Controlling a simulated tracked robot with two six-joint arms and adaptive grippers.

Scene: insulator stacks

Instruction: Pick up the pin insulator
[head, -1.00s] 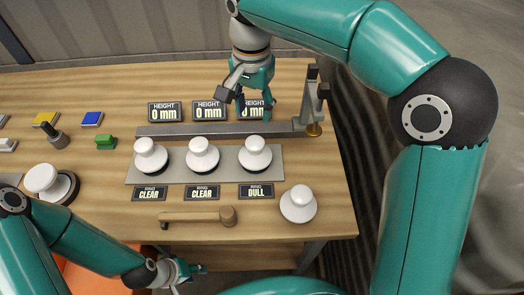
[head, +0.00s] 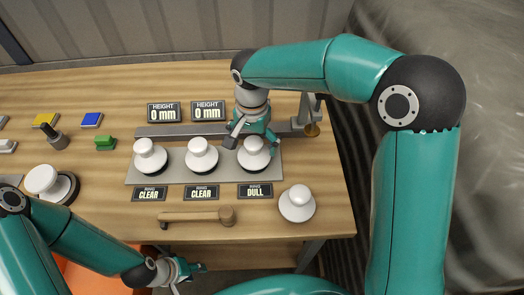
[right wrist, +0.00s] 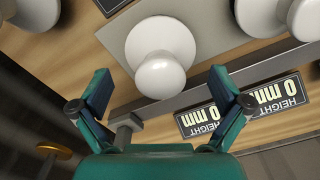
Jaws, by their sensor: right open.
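Several white pin insulators are in the head view. Three stand on a grey plate: left (head: 150,156), middle (head: 202,155) and right (head: 254,154), the right one above a sign reading DULL. Another (head: 297,203) stands on the bare table at the right front. My right gripper (head: 253,138) is open above the right plate insulator, partly covering it. In the right wrist view that insulator (right wrist: 160,62) lies just beyond the two spread fingertips (right wrist: 160,88), with nothing between the fingers. My left gripper (head: 190,268) hangs low at the table's front edge; its jaws are too small to judge.
A grey rail (head: 175,131) with an upright end post (head: 311,106) runs behind the plate. Height signs (head: 164,112) stand behind it. A wooden mallet (head: 200,217) lies in front. Another white piece on a dark base (head: 45,182) is at left.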

